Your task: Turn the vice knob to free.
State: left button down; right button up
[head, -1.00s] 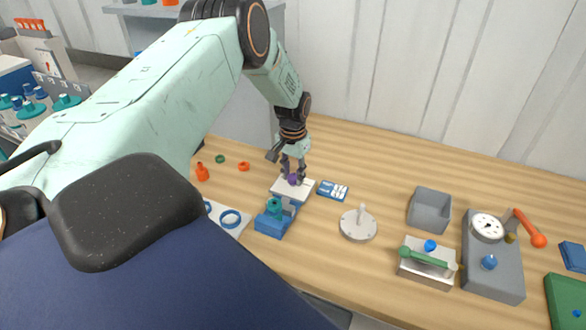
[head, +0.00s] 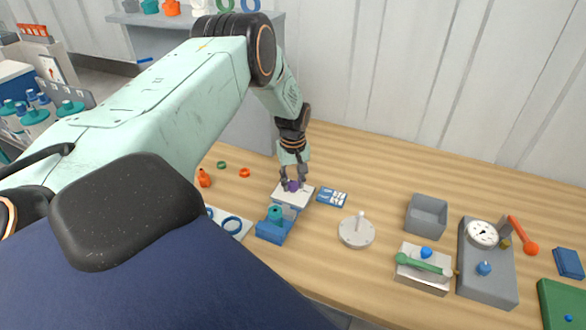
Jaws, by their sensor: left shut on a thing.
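A purple knob (head: 292,186) sits on a white plate (head: 303,201) behind a blue block-like base (head: 271,233) that holds a teal piece (head: 275,213); together they look like the vice. My left gripper (head: 291,184) points down at the knob, its fingers shut around it from both sides. The fingers partly cover the knob, and its exact turn angle is too small to read. My right gripper is not in view.
A blue-and-white card (head: 332,197) lies right of the plate. A round grey stand with a post (head: 357,231), a grey bin (head: 427,215) and a gauge unit (head: 486,270) stand further right.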

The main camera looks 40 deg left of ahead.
aim_at(293, 183)
pick_arm(q)
jog(key=shift+s+d+f+n, duration=0.1)
jog(key=shift+s+n, duration=0.05)
jog(key=shift+n, duration=0.55)
jog(key=c, duration=1)
grip_release()
notch_tip(293, 183, up, 12)
jog(key=shift+r, duration=0.1)
